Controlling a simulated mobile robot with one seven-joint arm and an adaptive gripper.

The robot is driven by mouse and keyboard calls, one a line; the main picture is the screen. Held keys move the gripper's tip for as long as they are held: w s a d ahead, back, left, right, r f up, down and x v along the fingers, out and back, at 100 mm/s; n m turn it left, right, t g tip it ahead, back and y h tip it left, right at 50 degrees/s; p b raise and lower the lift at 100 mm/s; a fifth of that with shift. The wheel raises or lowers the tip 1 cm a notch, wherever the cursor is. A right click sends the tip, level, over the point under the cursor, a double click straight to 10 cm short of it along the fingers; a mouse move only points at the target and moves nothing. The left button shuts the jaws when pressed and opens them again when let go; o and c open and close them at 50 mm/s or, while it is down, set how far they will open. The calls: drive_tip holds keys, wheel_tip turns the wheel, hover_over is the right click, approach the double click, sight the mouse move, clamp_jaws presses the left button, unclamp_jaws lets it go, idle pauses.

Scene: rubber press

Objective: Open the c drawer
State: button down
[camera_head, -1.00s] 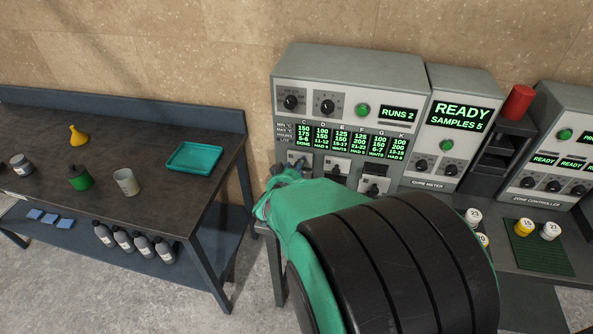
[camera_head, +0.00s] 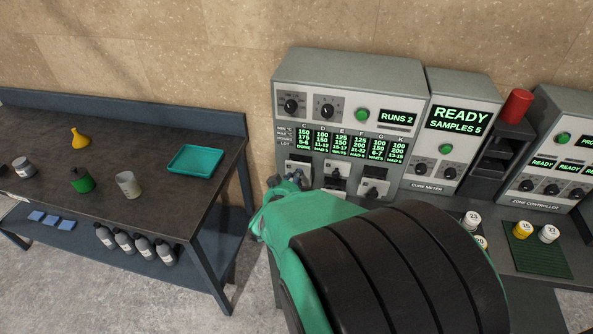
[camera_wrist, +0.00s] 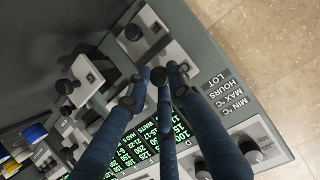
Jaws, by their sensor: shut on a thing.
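The grey press cabinet (camera_head: 350,75) stands at the back of the right bench, with lit columns C to K above a row of small drawers with dark knobs. The C drawer (camera_head: 298,161) is at the left end of the row, partly hidden by my gripper (camera_head: 287,181). In the wrist view my gripper (camera_wrist: 162,80) is shut with its fingertips around a dark knob (camera_wrist: 160,76), which appears to be the C drawer's handle. How far the drawer stands out is hard to tell. Neighbouring drawers (camera_head: 373,190) show to its right.
A cure meter (camera_head: 434,162) and zone controller (camera_head: 540,170) stand right of the cabinet. Small lidded jars (camera_head: 549,232) and a green mat (camera_head: 530,262) are on the right bench. A separate left table holds a teal tray (camera_head: 195,159).

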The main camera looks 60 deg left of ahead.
drive_tip(key=shift+s+d+f, duration=0.1)
drive_tip(key=shift+s+d, duration=0.15)
drive_tip(key=c, duration=1.5)
unclamp_jaws()
drive_tip(key=shift+c, duration=0.2)
wheel_tip(320, 180, up, 10)
drive_tip(key=shift+w, duration=0.1)
